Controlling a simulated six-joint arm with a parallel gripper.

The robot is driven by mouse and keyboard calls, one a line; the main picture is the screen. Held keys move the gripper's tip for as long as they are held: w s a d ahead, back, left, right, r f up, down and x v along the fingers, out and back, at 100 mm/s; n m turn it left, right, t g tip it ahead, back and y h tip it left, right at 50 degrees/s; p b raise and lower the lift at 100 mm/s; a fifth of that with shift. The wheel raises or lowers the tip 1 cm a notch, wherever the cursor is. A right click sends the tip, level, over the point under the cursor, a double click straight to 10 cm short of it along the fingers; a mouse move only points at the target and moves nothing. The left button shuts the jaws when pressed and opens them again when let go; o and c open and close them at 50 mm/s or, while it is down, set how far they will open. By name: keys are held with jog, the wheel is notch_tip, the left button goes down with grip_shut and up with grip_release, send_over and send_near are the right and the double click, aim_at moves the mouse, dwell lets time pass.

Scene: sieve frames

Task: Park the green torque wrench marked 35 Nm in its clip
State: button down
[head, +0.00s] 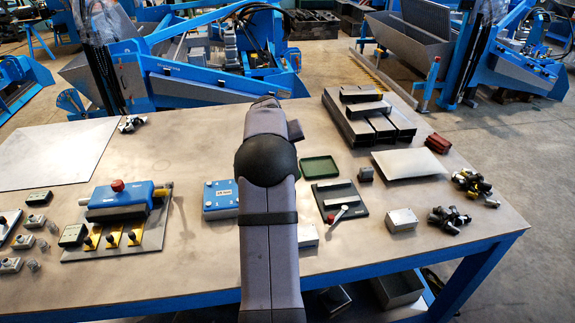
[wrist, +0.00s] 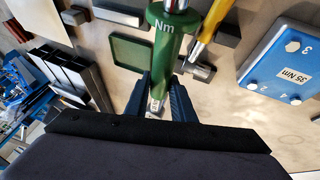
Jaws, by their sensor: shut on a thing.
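In the wrist view, my gripper (wrist: 157,100) is shut on a green torque wrench (wrist: 165,42). Its green grip shows the white letters "Nm"; the number is not readable here. The upper end runs out of the picture at the top, and the lower end is between the jaws. A yellow-handled tool (wrist: 211,25) lies just right of it, close to a grey block (wrist: 198,70). I cannot tell which part is the clip. In the head view my arm hides the gripper and the green wrench.
A blue plate with numbered bolts, labelled "35 Nm" (wrist: 289,70), lies at right; it also shows in the head view (head: 220,199). A green tray (wrist: 140,64), a dark plate with a red-ended lever (head: 335,188) and grey channels (head: 352,122) crowd the bench.

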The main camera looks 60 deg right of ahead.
jog(key=shift+d+r, duration=0.1)
jog(key=shift+r, duration=0.3)
jog(key=shift+f, duration=0.1)
jog(key=shift+s+a+f+b, duration=0.1)
jog(key=shift+a+f+b, duration=0.1)
jog(key=shift+f+b, duration=1.1)
jog(key=shift+s+a+f+b, duration=0.15)
jog(key=shift+f+b, duration=0.85)
jog(key=shift+f, duration=0.55)
jog(key=shift+a+f+b, duration=0.1)
jog(key=shift+f+b, duration=1.25)
jog(key=shift+f, duration=0.75)
jog(key=c, duration=1.4)
grip_release()
jog(key=shift+c, duration=0.2)
jog(key=shift+f, duration=0.1)
